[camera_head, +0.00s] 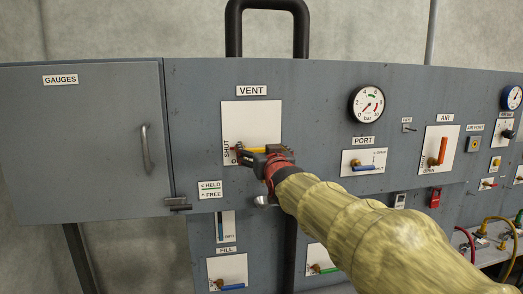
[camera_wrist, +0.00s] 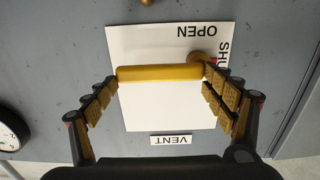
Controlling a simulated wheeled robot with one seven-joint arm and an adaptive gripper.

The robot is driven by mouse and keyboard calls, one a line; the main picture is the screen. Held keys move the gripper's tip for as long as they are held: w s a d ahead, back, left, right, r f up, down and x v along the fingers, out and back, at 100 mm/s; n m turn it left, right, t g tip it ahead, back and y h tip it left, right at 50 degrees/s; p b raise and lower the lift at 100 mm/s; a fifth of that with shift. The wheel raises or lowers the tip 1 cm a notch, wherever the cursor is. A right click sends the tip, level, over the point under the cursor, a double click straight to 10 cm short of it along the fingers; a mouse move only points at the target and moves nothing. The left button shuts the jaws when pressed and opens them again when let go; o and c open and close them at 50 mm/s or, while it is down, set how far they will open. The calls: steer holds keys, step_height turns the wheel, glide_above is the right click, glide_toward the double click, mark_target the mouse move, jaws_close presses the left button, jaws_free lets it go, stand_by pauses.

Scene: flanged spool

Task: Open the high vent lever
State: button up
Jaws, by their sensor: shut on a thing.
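The vent lever (camera_head: 262,149) is a yellow bar on a white plate (camera_head: 240,112) under the VENT label (camera_head: 251,90). It lies about level, running right from its pivot at the plate's left side. My gripper (camera_head: 252,155) is at the lever and partly covers it and the OPEN mark. In the wrist view, which is upside down, the yellow bar (camera_wrist: 160,73) spans between the two fingers of my gripper (camera_wrist: 160,85). One finger is at the bar's free end, the other near the brass pivot (camera_wrist: 197,58). My gripper is shut on the bar.
A HELD/FREE sign (camera_head: 210,190) is below left of the plate. The gauges cabinet door (camera_head: 85,135) with its handle stands left. A pressure gauge (camera_head: 368,104), the port lever (camera_head: 368,167) and the orange air lever (camera_head: 441,150) are to the right.

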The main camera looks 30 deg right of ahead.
steer(key=c, duration=0.6)
steer(key=shift+r+n+b, duration=0.15)
steer(key=shift+n+b, duration=0.15)
steer(key=shift+w+a+r+n+b, duration=0.3)
steer(key=shift+a+r+n+b, duration=0.75)
steer(key=shift+n, duration=1.85)
steer(key=shift+w+a+r+n+b, duration=0.4)
steer(key=shift+a+n+b, duration=0.75)
steer(key=shift+n+b, duration=1.25)
steer(key=shift+w+a+r+n+b, duration=0.25)
steer(key=shift+a+r+n+b, duration=0.7)
steer(key=shift+n, duration=2.45)
steer(key=shift+a+f, duration=0.15)
steer(key=shift+f, duration=0.05)
steer(key=o, duration=1.7)
steer(key=shift+c, duration=0.2)
